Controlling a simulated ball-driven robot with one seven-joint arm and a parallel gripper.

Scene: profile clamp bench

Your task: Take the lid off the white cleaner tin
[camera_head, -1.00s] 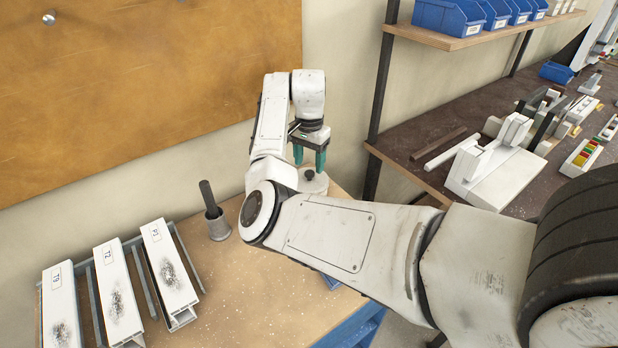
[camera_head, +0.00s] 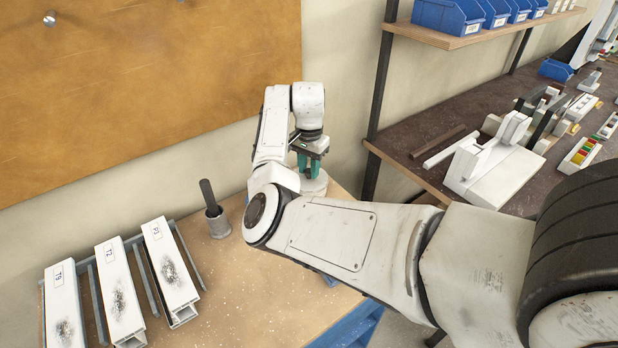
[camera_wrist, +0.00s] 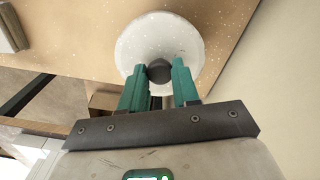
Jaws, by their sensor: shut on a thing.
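The white cleaner tin (camera_head: 322,184) stands on the wooden bench near its back right, partly hidden by my arm and gripper. In the wrist view its round white lid (camera_wrist: 160,32) has a dark knob (camera_wrist: 160,71) at the middle. My gripper (camera_head: 308,172) points down over the lid, its green fingers on either side of the knob. In the wrist view my gripper (camera_wrist: 159,78) is shut on the knob. The lid appears seated on the tin; the tin's lower body is hidden.
White profiles (camera_head: 171,272) lie in a rack at the left of the bench. A grey cup (camera_head: 217,224) with a dark-handled tool stands left of my arm. A shelf post (camera_head: 380,110) rises right of the tin. A dark bench (camera_head: 440,125) with fixtures lies at the right.

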